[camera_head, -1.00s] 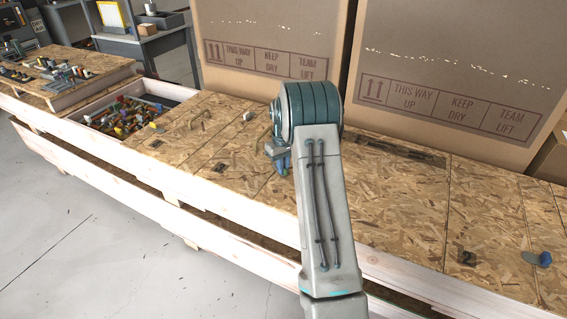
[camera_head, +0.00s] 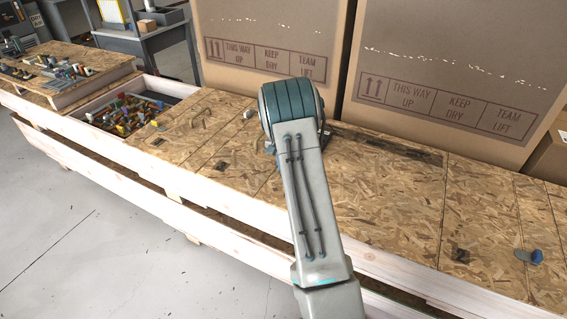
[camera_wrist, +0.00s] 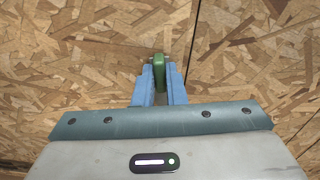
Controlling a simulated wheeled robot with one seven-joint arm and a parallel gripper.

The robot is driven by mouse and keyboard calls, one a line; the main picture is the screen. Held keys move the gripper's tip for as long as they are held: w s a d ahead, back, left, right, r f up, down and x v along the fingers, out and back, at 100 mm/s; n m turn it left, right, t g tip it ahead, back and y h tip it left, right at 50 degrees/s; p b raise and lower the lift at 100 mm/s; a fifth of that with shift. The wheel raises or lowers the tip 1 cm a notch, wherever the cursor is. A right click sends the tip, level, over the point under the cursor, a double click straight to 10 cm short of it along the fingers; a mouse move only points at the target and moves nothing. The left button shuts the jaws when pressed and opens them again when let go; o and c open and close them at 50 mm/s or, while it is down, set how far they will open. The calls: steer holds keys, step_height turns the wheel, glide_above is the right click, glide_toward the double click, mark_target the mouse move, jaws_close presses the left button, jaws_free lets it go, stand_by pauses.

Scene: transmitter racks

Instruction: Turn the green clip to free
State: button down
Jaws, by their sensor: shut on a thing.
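The green clip (camera_wrist: 159,72) shows in the wrist view between the two blue fingers of my gripper (camera_wrist: 158,84). The fingers are shut on it, one on each side. The clip's upper end sticks out past the fingertips, and its lower part is hidden between them. Below it lies the chipboard top. In the head view my arm covers the gripper and the clip, so neither shows there.
Large cardboard boxes (camera_head: 270,40) stand along the back of the chipboard bench (camera_head: 400,200). A bin of mixed coloured parts (camera_head: 128,112) is at the left. A blue-ended piece (camera_head: 530,256) lies at the right.

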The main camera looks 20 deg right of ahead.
steer(key=shift+m, duration=0.8)
steer(key=c, duration=1.5)
jaws_free()
step_height(320, 180, up, 14)
steer(key=shift+f+p, duration=0.1)
steer(key=shift+p, duration=0.85)
